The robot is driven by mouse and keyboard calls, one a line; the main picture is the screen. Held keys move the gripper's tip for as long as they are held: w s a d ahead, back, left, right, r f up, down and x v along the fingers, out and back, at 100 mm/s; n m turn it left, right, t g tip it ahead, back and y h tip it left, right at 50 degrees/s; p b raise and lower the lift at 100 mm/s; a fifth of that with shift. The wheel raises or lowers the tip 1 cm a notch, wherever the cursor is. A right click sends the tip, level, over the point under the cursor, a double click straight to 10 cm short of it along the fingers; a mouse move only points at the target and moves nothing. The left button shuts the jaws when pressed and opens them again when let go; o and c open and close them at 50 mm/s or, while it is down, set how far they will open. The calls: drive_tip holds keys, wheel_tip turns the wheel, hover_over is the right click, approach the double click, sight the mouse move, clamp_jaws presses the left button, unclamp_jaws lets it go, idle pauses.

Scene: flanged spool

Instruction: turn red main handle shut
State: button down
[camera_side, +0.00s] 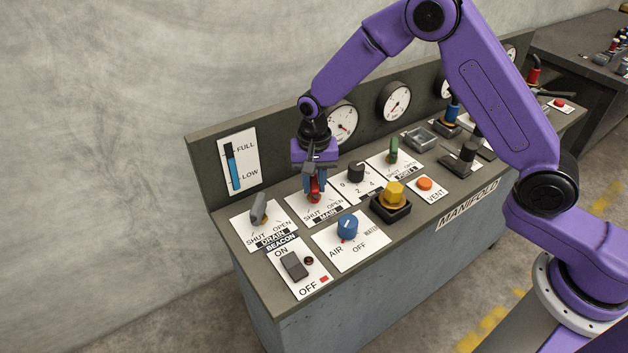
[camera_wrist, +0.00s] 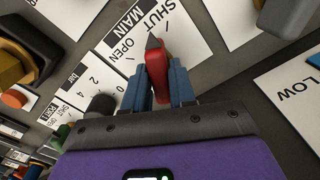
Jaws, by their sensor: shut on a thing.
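The red main handle (camera_side: 315,189) stands on a white plate (camera_side: 303,209) marked SHUT, OPEN and MAIN. My gripper (camera_side: 316,182) points down over the plate, its blue fingers closed on the handle from both sides. In the wrist view, my gripper (camera_wrist: 158,84) has one finger on each side of the red handle (camera_wrist: 157,63). The handle's dark pointed tip sticks out past the fingers, towards the printed plate (camera_wrist: 135,35). The tip lies between the words SHUT and OPEN, on neither one. The handle's base is partly hidden by the fingers.
The grey drain handle (camera_side: 259,208) stands left of the main plate, and a black knob (camera_side: 356,172) stands right of it. A blue AIR knob (camera_side: 347,226) and a yellow knob (camera_side: 394,195) are nearer the front. A gauge panel rises behind.

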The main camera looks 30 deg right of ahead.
sight(314, 181)
drive_tip(key=shift+m, duration=1.6)
drive_tip(key=c, duration=1)
unclamp_jaws()
wheel_tip(314, 181, up, 18)
drive_tip(key=shift+f, duration=0.25)
